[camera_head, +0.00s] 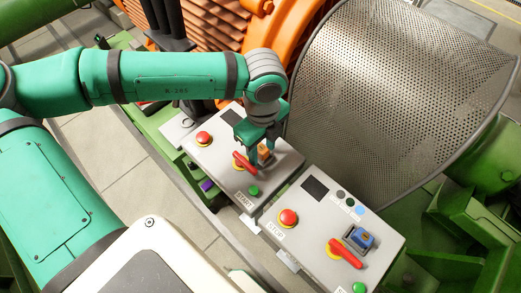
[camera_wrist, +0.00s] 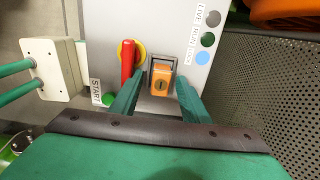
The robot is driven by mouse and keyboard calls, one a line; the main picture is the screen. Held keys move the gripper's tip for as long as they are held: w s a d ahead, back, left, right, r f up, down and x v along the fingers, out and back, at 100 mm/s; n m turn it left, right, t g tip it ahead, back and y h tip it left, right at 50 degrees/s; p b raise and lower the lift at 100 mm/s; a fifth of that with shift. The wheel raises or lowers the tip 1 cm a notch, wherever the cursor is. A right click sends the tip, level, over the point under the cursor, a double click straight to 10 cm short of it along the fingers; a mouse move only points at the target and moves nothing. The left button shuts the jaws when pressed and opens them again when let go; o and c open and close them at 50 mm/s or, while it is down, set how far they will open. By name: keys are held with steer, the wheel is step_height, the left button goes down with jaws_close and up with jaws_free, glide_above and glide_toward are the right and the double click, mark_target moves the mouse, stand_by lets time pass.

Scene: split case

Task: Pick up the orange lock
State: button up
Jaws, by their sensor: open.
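The orange lock (camera_wrist: 161,79) sits in a grey metal bracket on the panel of the left control box (camera_head: 227,180), beside a red rotary handle (camera_wrist: 127,60). In the head view the lock (camera_head: 264,153) shows partly between my fingers. My gripper (camera_wrist: 158,93) is open, with its two green fingers on either side of the lock and a gap to each side in the wrist view. In the head view my gripper (camera_head: 261,152) points down over the box. Whether the fingertips touch the panel cannot be told.
A second control box (camera_head: 310,233) to the right carries a blue lock (camera_head: 361,238), a red handle (camera_head: 344,254) and a red button (camera_head: 289,218). A perforated metal guard (camera_head: 400,90) rises behind the boxes. A green button (camera_wrist: 109,100) sits near my left finger.

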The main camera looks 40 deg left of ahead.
steer(key=shift+f, duration=0.15)
jaws_close()
steer(key=shift+w, duration=0.2)
